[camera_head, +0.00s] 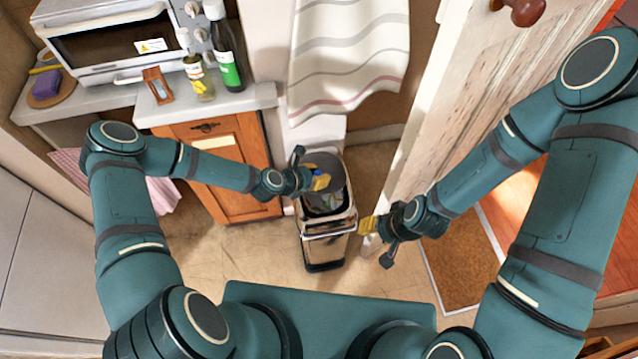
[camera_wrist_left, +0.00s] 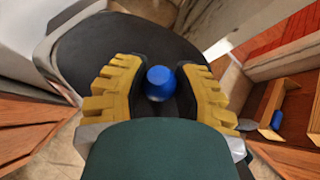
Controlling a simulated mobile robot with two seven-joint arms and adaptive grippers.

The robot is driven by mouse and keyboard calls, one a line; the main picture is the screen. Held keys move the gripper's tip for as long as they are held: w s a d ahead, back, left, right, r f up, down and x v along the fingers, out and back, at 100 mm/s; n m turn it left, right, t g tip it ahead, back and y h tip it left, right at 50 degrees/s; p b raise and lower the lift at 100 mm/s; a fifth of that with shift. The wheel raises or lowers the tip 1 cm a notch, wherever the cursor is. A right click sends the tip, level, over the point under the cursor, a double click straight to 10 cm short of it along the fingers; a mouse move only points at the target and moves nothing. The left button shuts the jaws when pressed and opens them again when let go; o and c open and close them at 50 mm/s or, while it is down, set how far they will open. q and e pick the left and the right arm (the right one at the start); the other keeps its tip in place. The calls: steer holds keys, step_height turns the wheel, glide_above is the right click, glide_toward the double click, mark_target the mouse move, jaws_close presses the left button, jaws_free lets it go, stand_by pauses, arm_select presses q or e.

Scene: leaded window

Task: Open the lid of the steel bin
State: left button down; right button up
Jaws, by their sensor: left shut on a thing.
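The steel bin (camera_head: 327,249) stands on the floor at mid-picture in the head view. Its dark lid (camera_head: 333,165) is tilted up at the back, and the opening shows a liner and some contents (camera_head: 322,203). My left gripper (camera_head: 320,181) is at the lid, above the left side of the opening. In the left wrist view its yellow fingers (camera_wrist_left: 160,88) are shut on a blue knob (camera_wrist_left: 161,80), seen against the black lid (camera_wrist_left: 115,40). My right gripper (camera_head: 368,224) is just right of the bin; its fingers are too small to judge.
An orange cabinet (camera_head: 223,165) with a grey counter stands left of the bin, holding a dark bottle (camera_head: 226,55) and jars. A striped cloth (camera_head: 349,50) hangs behind the bin. A worn white door (camera_head: 470,90) and a brown mat (camera_head: 462,262) are at right. Floor in front is clear.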

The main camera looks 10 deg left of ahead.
arm_select(q)
steer(key=shift+n+g, duration=0.5)
steer(key=shift+g, duration=0.4)
steer(key=shift+w+a+r+p, duration=0.2)
steer(key=shift+w+r+p, duration=0.15)
steer(key=shift+w+r, duration=0.4)
steer(key=shift+w+a+r+p, duration=0.2)
steer(key=shift+w+r+p, duration=0.15)
steer(key=shift+w+r, duration=0.35)
steer(key=shift+s, duration=0.15)
